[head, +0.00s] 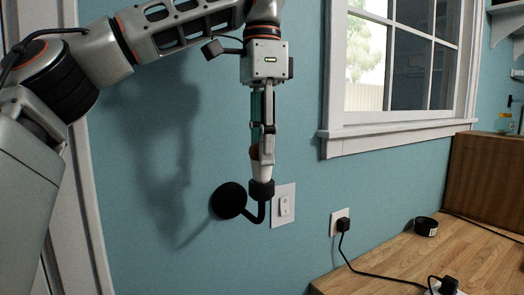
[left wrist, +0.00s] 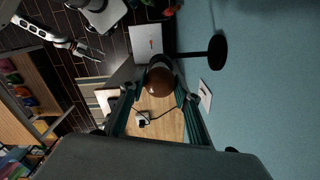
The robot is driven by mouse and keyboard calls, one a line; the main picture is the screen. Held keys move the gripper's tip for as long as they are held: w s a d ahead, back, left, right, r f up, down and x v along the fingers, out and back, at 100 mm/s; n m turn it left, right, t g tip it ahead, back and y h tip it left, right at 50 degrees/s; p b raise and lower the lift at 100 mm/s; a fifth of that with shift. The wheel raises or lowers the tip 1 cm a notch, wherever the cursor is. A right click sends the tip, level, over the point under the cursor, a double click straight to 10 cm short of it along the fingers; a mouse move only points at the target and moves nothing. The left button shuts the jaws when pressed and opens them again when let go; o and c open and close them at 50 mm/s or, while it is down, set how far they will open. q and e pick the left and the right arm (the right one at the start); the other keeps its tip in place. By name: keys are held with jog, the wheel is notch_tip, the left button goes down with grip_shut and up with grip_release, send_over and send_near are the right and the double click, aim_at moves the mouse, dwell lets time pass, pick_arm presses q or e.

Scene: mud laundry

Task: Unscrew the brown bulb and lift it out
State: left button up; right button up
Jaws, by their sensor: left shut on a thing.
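The brown bulb (left wrist: 159,80) sits between the fingertips of my left gripper (left wrist: 157,93) in the left wrist view. In the head view my left gripper (head: 262,150) points straight down and is shut on the bulb. Only a brown sliver of the bulb (head: 254,152) shows there, beside the fingers. Directly below is the black socket (head: 261,189) of a wall lamp with a round wall plate (head: 229,200). The fingers hide the join, so I cannot tell whether the bulb is still in the socket. My right gripper (left wrist: 88,50) shows small in the left wrist view; its finger opening is unclear.
A white switch plate (head: 284,204) is on the wall just right of the lamp. A window (head: 400,60) with a white sill is to the right. A wooden counter (head: 400,262) at lower right holds a black roll (head: 426,227) and a corded plug. The wall left of the lamp is clear.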

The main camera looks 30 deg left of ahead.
pick_arm(q)
jog(key=shift+n, duration=0.3)
jog(key=shift+n+b, duration=0.6)
jog(key=shift+n, duration=0.8)
jog(key=shift+n+b, duration=0.55)
jog(key=shift+n, duration=0.85)
